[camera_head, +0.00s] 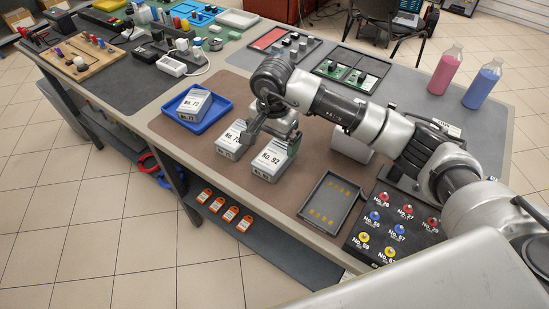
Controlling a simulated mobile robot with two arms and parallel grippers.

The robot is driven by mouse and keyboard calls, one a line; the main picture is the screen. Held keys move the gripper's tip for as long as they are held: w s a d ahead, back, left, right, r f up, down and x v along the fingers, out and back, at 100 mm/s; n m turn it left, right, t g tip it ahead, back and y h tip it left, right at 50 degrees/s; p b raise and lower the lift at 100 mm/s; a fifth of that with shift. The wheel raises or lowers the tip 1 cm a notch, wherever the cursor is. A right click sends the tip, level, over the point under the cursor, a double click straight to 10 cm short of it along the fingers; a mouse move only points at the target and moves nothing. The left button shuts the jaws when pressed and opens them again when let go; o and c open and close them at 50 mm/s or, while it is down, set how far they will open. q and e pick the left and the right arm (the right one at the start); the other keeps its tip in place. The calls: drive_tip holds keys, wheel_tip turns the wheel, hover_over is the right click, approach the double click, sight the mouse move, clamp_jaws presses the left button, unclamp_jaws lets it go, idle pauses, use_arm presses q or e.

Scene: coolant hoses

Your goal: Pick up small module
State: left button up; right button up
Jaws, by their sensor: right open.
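Three white-and-grey numbered boxes, which look like modules, stand near the left part of the table. The No. 77 box (194,106) sits in a blue tray (183,121). A box whose number is partly covered (229,141) and the No. 92 box (268,161) stand side by side on the brown mat (190,148). I cannot tell which one is the small module. My right gripper (271,141) is open, its fingers pointing down at these two boxes; one finger overlaps the partly covered box, the other the No. 92 box. I cannot tell whether they touch. My left gripper is not in view.
A dark tray (330,203) with yellow marks and a black board (362,240) of numbered coloured knobs lie to the right. Pink (445,70) and blue (482,84) bottles stand at the far right. Green circuit boards (345,73) lie behind my arm. Bare mat lies left of the boxes.

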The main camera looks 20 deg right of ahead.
sight(274, 153)
drive_tip(key=shift+d+f+p, duration=0.1)
drive_tip(key=shift+f+p, duration=0.45)
drive_tip(key=shift+f, duration=2.6)
drive_tip(key=shift+s, duration=0.1)
drive_tip(key=c, duration=1.1)
drive_tip(key=shift+r, duration=0.1)
drive_tip(key=shift+c, duration=0.6)
drive_tip(key=shift+r, duration=0.1)
